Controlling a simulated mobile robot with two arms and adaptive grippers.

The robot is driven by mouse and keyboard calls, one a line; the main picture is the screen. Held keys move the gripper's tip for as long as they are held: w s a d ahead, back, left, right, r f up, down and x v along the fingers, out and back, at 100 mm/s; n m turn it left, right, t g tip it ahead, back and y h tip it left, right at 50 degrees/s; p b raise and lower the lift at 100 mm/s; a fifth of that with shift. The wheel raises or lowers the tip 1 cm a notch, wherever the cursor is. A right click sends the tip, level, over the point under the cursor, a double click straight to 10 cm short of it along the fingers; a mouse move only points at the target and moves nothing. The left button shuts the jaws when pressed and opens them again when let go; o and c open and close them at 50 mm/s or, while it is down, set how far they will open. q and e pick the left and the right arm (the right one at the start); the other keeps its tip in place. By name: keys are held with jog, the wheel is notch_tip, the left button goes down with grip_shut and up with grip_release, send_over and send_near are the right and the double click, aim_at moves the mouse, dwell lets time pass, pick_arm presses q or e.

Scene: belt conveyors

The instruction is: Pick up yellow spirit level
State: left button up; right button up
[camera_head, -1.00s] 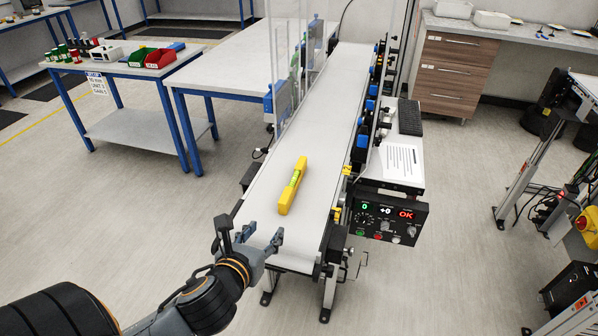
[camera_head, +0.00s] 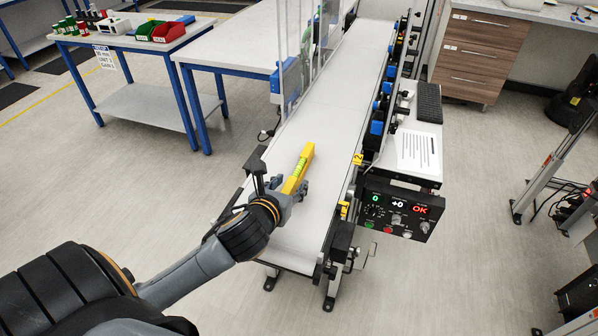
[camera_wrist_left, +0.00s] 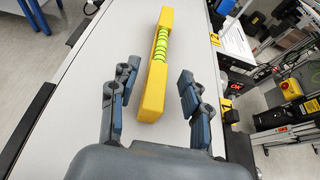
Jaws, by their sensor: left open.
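The yellow spirit level (camera_head: 299,167) lies lengthwise on the white conveyor belt, with a green vial section in its middle. In the left wrist view the spirit level (camera_wrist_left: 152,92) runs away from me, its near end between the spread fingers of my left gripper (camera_wrist_left: 158,100). The fingers stand on both sides of that near end with gaps, apart from it. In the head view my left gripper (camera_head: 281,186) is over the belt's near left part and covers the level's near end. My right gripper is not seen.
The conveyor belt (camera_head: 335,110) has bare surface around the level. A control box (camera_head: 397,209) with lit displays hangs at its right side, and clear guard panels stand along its left. A white table (camera_head: 225,48) and a table with coloured bins (camera_head: 168,31) stand at left.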

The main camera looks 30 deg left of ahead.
aim_at(299, 172)
pick_arm(q)
jog(key=shift+w+a+f, duration=0.1)
jog(key=shift+w+a, duration=0.1)
jog(key=shift+w, duration=0.25)
jog(key=p+x, duration=0.1)
jog(key=x, duration=0.2)
jog(key=shift+w+a, duration=0.1)
jog(key=shift+w, duration=0.1)
jog(key=shift+w+f, duration=0.35)
jog(key=shift+w, duration=0.1)
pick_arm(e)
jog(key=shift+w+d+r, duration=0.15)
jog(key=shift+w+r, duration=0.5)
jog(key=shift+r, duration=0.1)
pick_arm(q)
jog(key=shift+s, duration=0.1)
grip_shut()
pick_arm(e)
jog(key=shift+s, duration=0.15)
